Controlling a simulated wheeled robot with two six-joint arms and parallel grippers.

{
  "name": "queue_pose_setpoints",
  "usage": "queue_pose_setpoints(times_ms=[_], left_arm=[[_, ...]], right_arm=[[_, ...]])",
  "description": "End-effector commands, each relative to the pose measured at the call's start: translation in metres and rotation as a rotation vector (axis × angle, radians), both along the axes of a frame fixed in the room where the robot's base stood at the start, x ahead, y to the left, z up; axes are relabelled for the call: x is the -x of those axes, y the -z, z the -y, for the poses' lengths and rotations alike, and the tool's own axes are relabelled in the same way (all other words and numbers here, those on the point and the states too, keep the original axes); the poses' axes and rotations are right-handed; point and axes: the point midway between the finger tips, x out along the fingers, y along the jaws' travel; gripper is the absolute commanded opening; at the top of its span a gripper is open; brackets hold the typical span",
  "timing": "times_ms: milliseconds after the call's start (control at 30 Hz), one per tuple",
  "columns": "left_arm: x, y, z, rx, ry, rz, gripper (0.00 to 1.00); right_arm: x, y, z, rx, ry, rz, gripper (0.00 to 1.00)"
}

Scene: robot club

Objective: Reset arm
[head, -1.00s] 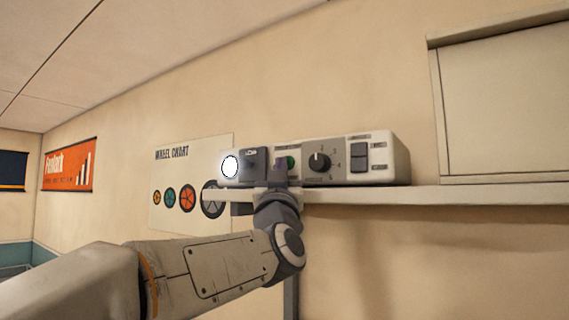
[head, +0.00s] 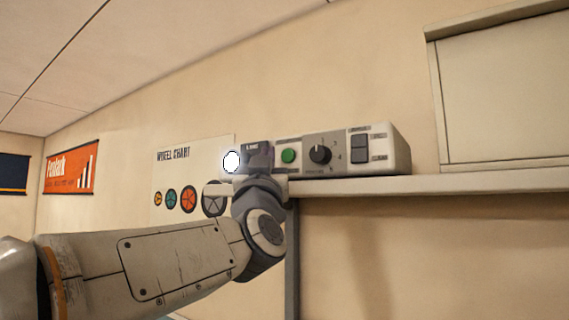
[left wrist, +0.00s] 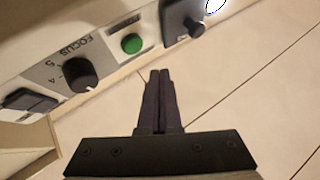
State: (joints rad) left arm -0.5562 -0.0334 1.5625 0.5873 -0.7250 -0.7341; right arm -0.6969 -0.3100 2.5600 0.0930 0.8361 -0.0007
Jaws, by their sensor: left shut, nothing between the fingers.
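A light grey control box (head: 400,150) sits on a wall shelf. Its front has a bright white disc (head: 231,161), a dark plate with a stubby lever (left wrist: 193,28), a green button (head: 288,156), a dark dial (head: 320,154) marked FOCUS in the left wrist view, and a rocker switch (head: 359,148). My left gripper (head: 262,152) is in front of the dark plate in the head view and hides its lower part and the lever. In the left wrist view its dark fingers (left wrist: 160,72) are together and empty, apart from the green button and lever. My right gripper is not in view.
The shelf (head: 430,186) runs right under a pale wall cabinet (head: 505,100), with a grey upright (head: 291,250) below. A wheel chart (head: 180,165) and an orange banner (head: 70,167) are on the wall at left. The space above the box is clear.

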Motion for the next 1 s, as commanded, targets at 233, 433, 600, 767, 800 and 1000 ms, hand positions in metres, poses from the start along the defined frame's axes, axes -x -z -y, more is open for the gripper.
queue_pose_setpoints(times_ms=[233,433,600,767,800,1000], left_arm=[[0.015,0.001,-0.011,0.0,0.0,0.0,0.0],[0.016,0.0,-0.011,-0.001,0.0,-0.001,0.0],[0.016,0.0,-0.011,0.0,0.0,0.0,0.0],[0.015,0.001,-0.011,-0.002,0.0,-0.002,0.0],[0.013,0.005,-0.011,-0.008,0.003,-0.011,0.0],[-0.025,0.085,-0.006,-0.114,0.045,-0.203,0.0]], right_arm=[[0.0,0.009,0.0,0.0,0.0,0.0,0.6],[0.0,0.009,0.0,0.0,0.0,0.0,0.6],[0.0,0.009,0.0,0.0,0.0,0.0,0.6],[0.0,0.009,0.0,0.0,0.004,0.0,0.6],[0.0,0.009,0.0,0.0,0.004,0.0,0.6],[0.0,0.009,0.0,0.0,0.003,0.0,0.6]])
